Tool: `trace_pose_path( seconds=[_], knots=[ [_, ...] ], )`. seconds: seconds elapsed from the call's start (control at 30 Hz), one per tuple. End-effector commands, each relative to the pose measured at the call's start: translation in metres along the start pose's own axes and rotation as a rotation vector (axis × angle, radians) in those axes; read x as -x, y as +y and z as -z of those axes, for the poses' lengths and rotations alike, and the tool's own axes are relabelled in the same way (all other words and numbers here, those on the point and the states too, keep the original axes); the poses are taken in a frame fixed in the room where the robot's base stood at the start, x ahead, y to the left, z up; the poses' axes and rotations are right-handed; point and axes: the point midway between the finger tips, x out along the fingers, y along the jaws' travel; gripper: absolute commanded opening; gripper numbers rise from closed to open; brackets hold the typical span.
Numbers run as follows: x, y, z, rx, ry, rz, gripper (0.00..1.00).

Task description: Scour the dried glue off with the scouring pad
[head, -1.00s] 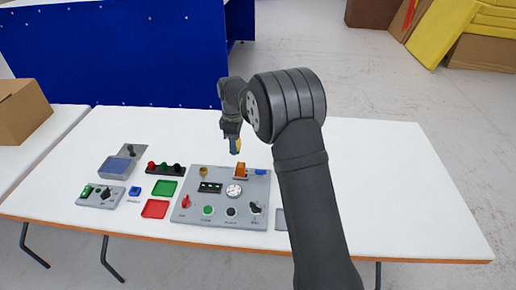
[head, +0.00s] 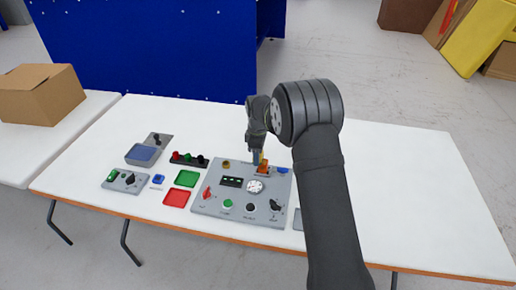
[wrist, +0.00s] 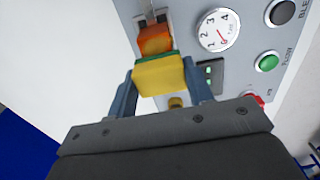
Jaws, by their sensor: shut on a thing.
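My gripper (wrist: 162,88) is shut on the scouring pad (wrist: 160,77), a yellow block with a thin green layer on its far face. The green side is at or very close to an orange block (wrist: 156,41) on the grey panel (wrist: 185,22); I cannot tell whether they touch. In the head view my gripper (head: 256,158) is low over the panel's back edge, beside the orange block (head: 263,169). The pad is mostly hidden there. I cannot clearly make out dried glue apart from the orange surface.
The panel carries a white dial (head: 255,186), a red switch (head: 207,193), a green button (head: 227,204) and a brass-coloured knob (head: 226,164). Green (head: 186,178) and red (head: 176,198) trays lie to its left. The table's right side is clear.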

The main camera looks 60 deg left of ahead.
Motion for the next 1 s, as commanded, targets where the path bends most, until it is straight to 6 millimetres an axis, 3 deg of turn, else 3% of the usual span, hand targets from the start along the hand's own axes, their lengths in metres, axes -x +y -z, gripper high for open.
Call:
trace_pose_path(
  seconds=[0.03,0.43,0.9,0.97,1.0],
  knots=[
    [-0.007,0.0,-0.004,-0.002,-0.001,0.002,0.29],
    [-0.006,0.0,-0.041,-0.002,-0.001,0.002,0.25],
    [-0.006,0.0,0.002,0.001,0.0,0.001,0.25],
    [-0.002,0.0,0.0,0.0,0.0,0.001,0.25],
    [0.012,0.001,0.0,0.0,0.001,-0.003,0.25]
  ],
)
